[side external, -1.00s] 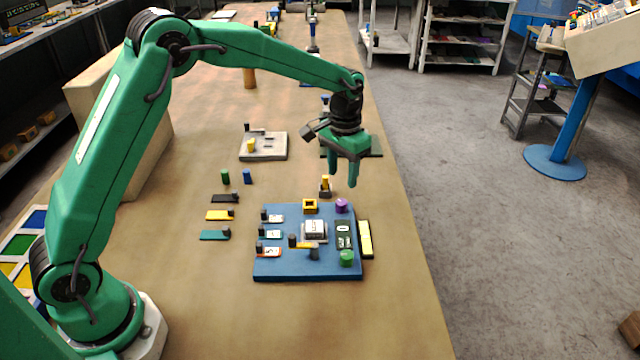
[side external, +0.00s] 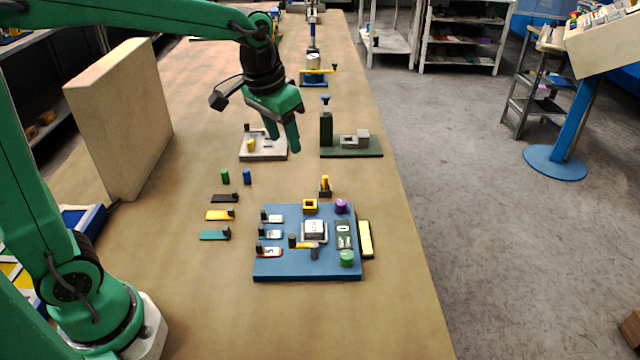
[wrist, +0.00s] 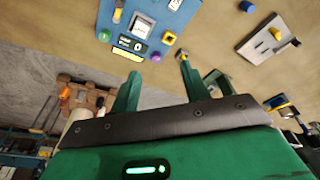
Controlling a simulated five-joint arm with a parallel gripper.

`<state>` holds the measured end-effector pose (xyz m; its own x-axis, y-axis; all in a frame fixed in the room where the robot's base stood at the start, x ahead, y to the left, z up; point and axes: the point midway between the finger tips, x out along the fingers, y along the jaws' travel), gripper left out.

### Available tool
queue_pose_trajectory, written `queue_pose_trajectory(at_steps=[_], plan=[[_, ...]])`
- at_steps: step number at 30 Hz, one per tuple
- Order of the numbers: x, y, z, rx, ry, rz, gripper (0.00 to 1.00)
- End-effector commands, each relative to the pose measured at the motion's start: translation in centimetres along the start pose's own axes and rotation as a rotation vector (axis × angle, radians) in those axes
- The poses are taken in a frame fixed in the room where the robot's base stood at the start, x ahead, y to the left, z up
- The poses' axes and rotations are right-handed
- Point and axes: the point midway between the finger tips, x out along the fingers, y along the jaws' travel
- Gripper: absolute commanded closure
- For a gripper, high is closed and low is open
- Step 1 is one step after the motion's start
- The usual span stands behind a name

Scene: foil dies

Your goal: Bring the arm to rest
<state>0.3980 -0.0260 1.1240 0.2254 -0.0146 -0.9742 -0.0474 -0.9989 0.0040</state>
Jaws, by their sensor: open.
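My gripper (side external: 284,142) is green and hangs in the air over the table, near the grey plate, in the side external view. Its two fingers are apart with nothing between them; they also show apart in the wrist view (wrist: 158,92). The arm is bent, with its upper link reaching out of the top left of the side external view. The blue board (side external: 285,270) lies on the table in front of the gripper, bearing labelled pieces, a purple knob (side external: 341,205) and a green knob (side external: 347,258). The gripper touches none of these.
The grey plate (side external: 275,155) and a dark green press-like stand (side external: 365,153) lie close to the gripper. Black, yellow and teal strips (side external: 214,235) lie left of the board. A beige upright panel (side external: 125,120) stands at left. The table's front right is clear.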

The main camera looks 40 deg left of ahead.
Motion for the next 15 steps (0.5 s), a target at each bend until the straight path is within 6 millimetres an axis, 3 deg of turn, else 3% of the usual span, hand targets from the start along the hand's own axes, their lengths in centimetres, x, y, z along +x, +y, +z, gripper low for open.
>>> queue_pose_trajectory(at_steps=[6, 15], plan=[[-2.6, -0.6, 3.9, -0.012, 0.064, -0.003, 0.54], [-4.5, -1.2, 9.3, -0.025, 0.146, -0.009, 0.54]])
